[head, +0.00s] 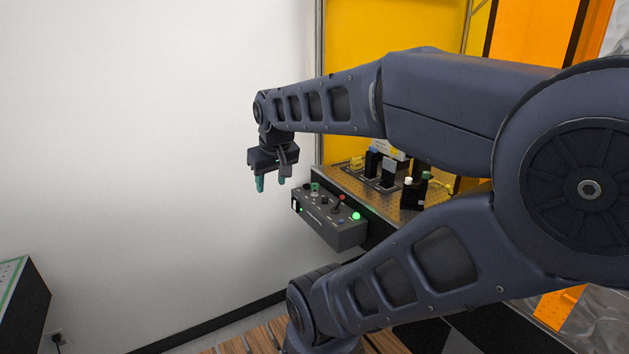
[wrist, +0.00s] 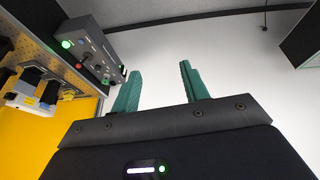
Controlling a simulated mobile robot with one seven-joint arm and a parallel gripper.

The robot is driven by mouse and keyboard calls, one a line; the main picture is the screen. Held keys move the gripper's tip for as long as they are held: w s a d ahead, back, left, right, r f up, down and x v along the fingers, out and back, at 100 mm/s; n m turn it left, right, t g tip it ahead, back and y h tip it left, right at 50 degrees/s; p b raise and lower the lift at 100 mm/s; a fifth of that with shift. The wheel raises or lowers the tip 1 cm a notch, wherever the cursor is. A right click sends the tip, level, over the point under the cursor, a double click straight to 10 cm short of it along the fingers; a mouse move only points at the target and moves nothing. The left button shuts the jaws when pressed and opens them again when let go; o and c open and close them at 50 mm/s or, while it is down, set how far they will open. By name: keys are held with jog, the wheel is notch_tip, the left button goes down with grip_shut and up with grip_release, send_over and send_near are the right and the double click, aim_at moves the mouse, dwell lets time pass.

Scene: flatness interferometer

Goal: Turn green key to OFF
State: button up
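The green key (head: 315,187) sits on the top of a grey control box (head: 335,233) fixed to the front edge of the perforated table. In the wrist view, the same control box (wrist: 88,42) is at the upper left, and a small green part shows near its right side. My gripper (head: 270,185) hangs in the air to the left of the box, with its teal fingers pointing down and apart. In the wrist view, the fingers (wrist: 160,85) stand apart with nothing between them. The key's turn position is too small to read.
The box also carries a lit green lamp (head: 356,216) and a red-topped lever (head: 341,198). Optical parts (head: 388,172) stand on the perforated table (head: 350,181) behind it. A white wall is at left, and a dark cabinet (head: 22,305) at lower left. Space left of the box is free.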

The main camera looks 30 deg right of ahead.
jog(key=shift+o, duration=1)
jog(key=w+d+n+h, duration=0.1)
jog(key=w+d+n, duration=0.2)
jog(key=w, duration=0.3)
jog(key=w+d+n+g+h, duration=0.1)
jog(key=w+d+n, duration=0.2)
jog(key=w, duration=0.3)
jog(key=shift+w+f+n, duration=0.2)
jog(key=shift+f+n, duration=0.05)
jog(key=shift+n, duration=0.45)
jog(key=n, duration=2.1)
send_near(315, 184)
jog(key=shift+x, duration=5.75)
jog(key=c, duration=1)
jog(key=shift+m+h, duration=0.5)
jog(key=shift+m, duration=0.8)
jog(key=shift+c, duration=0.2)
